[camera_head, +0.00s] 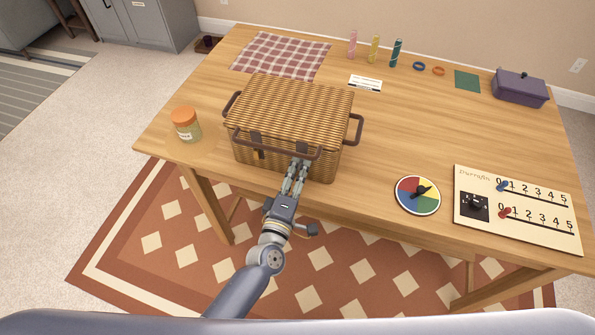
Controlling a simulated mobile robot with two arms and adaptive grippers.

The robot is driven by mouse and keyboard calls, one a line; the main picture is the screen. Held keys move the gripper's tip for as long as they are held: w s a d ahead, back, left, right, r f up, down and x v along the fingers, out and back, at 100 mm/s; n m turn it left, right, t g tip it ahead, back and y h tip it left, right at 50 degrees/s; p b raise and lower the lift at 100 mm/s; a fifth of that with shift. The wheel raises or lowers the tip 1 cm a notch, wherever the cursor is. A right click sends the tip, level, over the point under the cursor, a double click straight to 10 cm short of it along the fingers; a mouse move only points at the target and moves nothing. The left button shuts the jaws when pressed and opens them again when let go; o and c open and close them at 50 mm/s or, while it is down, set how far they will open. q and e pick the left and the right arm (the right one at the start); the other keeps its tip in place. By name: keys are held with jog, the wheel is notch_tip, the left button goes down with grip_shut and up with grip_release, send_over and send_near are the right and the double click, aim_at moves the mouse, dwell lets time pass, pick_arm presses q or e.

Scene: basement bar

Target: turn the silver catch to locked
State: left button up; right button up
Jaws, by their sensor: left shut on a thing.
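A closed wicker basket (290,105) with dark handles stands near the front edge of the wooden table. On the left of its front is a dark strap with a small brass-coloured catch (260,154). My left gripper (299,164) reaches up from below to the right part of the basket's front. It is shut at the silver catch there, and its fingers mostly hide the catch, so I cannot tell which way it is turned. My right gripper is not in view.
A jar with an orange lid (186,124) stands left of the basket. A colour spinner (417,194) and a number board (516,209) lie to the right. A checked cloth (281,54) and a white card (365,83) lie behind. The table's middle right is clear.

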pick_arm(q)
jog(key=o, duration=1.1)
jog(key=shift+w, duration=0.1)
jog(key=v, duration=1.2)
